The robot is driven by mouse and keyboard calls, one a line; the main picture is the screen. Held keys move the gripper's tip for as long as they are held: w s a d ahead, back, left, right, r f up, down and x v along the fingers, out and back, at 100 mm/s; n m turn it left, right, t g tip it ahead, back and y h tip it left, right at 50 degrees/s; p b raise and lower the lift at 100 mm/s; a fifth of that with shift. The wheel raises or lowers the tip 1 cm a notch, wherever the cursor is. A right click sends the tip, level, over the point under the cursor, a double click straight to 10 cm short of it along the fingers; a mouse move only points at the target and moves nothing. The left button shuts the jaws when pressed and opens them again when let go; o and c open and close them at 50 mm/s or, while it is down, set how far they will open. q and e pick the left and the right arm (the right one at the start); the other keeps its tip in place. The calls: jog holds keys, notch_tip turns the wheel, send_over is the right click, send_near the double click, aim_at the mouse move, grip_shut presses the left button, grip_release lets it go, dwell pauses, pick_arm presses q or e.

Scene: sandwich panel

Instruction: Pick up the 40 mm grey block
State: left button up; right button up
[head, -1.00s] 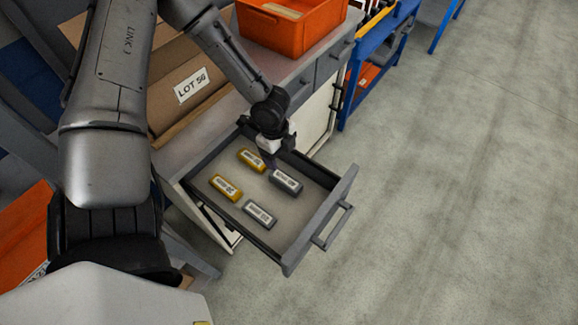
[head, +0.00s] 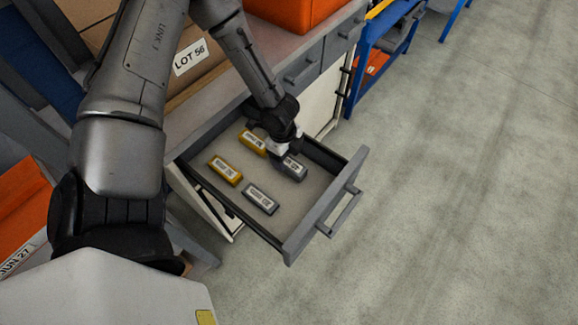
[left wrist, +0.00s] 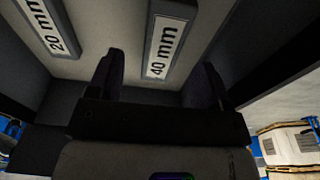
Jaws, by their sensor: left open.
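The 40 mm grey block (head: 294,168) lies on the floor of the open drawer, at its right side, partly hidden by my left gripper (head: 279,158). In the left wrist view its "40 mm" label (left wrist: 165,47) faces the camera, and the block lies in line with the gap between the two fingers of my left gripper (left wrist: 160,75). The fingers are apart and empty; I cannot tell whether they touch the block. Another grey block (head: 261,198) lies nearer in the drawer; a 20 mm block (left wrist: 50,27) shows in the left wrist view. My right gripper is not in view.
Two yellow blocks (head: 225,170) lie at the left and back of the drawer (head: 296,241), whose walls surround all the blocks. A box marked LOT 56 (head: 190,57) and an orange bin (head: 291,12) stand on the cabinet top. Open floor lies right.

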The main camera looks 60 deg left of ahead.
aim_at(289, 162)
pick_arm(q)
jog(key=f+b, duration=0.1)
jog(key=f, duration=0.1)
jog(key=f+b, duration=0.1)
jog(key=f, duration=0.1)
jog(key=shift+w+d+f+b, duration=0.2)
jog(key=shift+b, duration=0.1)
jog(key=c, duration=1.1)
